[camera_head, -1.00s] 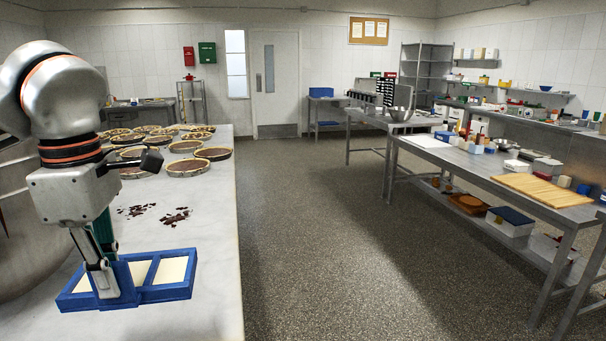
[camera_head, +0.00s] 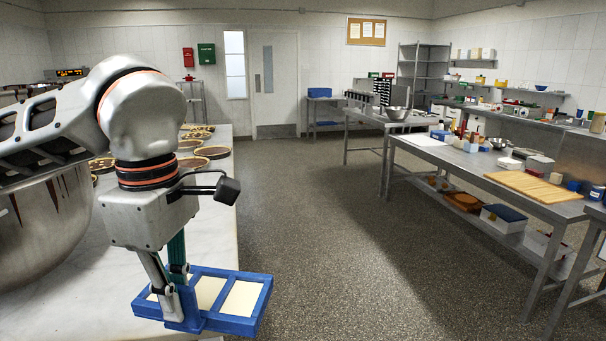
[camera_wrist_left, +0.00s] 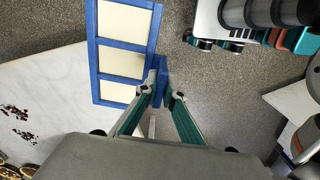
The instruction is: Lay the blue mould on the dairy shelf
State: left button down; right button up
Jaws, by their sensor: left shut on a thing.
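The blue mould (camera_head: 240,299) is a tray with a blue rim and cream-filled compartments. My left gripper (camera_head: 176,304) is shut on its near side wall. The mould is held in the air, partly past the right edge of the marble table (camera_head: 115,290). In the left wrist view the mould (camera_wrist_left: 123,63) hangs over the floor and the table edge, with the left fingertips (camera_wrist_left: 160,92) at its side. I cannot tell which shelf is the dairy shelf. My right gripper cannot be made out.
Tarts (camera_head: 212,152) stand along the far marble table. A big steel bowl (camera_head: 45,230) is at left. A steel bench (camera_head: 470,170) with boxes and a wooden board (camera_head: 525,186) runs along the right. A grey rack (camera_head: 423,70) stands at the back. The floor between is clear.

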pick_arm(q)
notch_tip(320, 180, down, 20)
jog(key=w+d+m, duration=0.2)
jog(key=w+m, duration=0.1)
jog(key=m, duration=1.6)
jog(key=w+a+n, duration=0.2)
jog(key=a, duration=0.7)
jog(key=shift+a+n, duration=0.4)
